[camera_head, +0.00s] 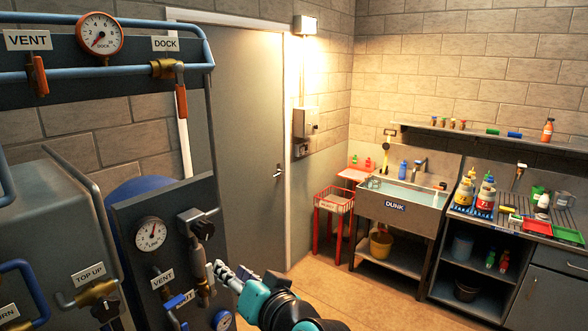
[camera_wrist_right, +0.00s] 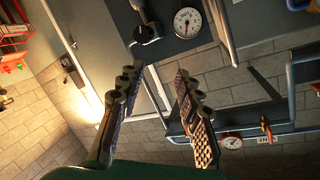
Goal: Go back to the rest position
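My right gripper (camera_head: 243,273) is at the bottom centre of the head view, just right of the grey gauge panel (camera_head: 130,215). In the right wrist view its two fingers (camera_wrist_right: 157,82) stand apart with nothing between them. I cannot tell whether the gripper touches the panel. My left gripper is not in view.
Blue pipes and a DOCK gauge (camera_head: 100,33) are at upper left. A grey tank (camera_head: 45,220) stands at left. Behind are a grey door (camera_head: 240,130), a red stand (camera_head: 333,205), a DUNK sink (camera_head: 397,207) and a bench (camera_head: 535,285) with bottles. Floor (camera_head: 345,300) is clear right of the gripper.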

